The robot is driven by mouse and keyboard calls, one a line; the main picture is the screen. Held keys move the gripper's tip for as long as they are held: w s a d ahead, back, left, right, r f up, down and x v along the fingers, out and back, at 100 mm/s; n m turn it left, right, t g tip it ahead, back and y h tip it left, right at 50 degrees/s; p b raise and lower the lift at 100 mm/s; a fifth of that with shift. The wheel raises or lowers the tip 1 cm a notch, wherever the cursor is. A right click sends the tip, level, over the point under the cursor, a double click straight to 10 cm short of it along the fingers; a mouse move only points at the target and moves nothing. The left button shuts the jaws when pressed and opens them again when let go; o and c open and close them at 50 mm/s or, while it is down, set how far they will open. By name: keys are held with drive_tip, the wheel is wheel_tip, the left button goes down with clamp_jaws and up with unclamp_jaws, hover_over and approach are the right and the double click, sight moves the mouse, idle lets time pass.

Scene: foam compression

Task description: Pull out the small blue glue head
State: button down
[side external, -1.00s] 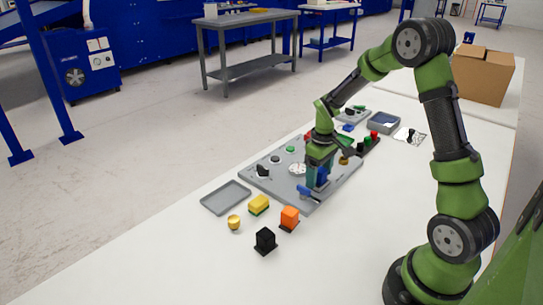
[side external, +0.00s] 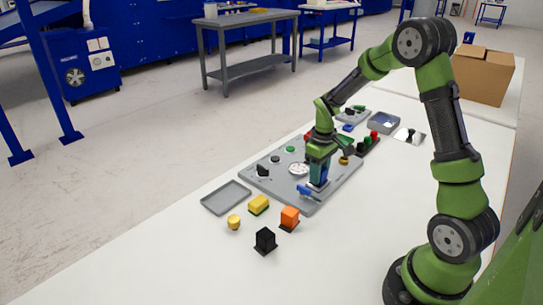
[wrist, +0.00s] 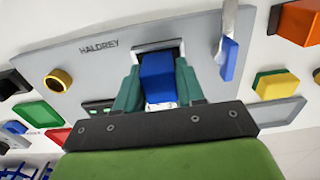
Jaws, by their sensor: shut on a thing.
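A blue block-like head (wrist: 157,76) sits between the two green fingers of my gripper (wrist: 158,92) in the wrist view. My gripper is shut on it, and the fingers touch its sides. The head is at a dark rectangular opening with a pale frame in the grey panel (wrist: 100,60). In the side view my gripper (side external: 319,186) points down at the near part of the grey panel (side external: 300,204), and the fingers mostly hide the blue head. I cannot tell how deep the head sits in the opening.
A blue-handled lever (wrist: 230,58) stands close beside the opening. Orange (side external: 289,216), yellow (side external: 258,204) and black (side external: 265,240) blocks, a gold knob (side external: 234,222) and an empty grey tray (side external: 226,198) lie in front of the panel.

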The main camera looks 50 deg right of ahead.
drive_tip(key=shift+r, duration=2.9)
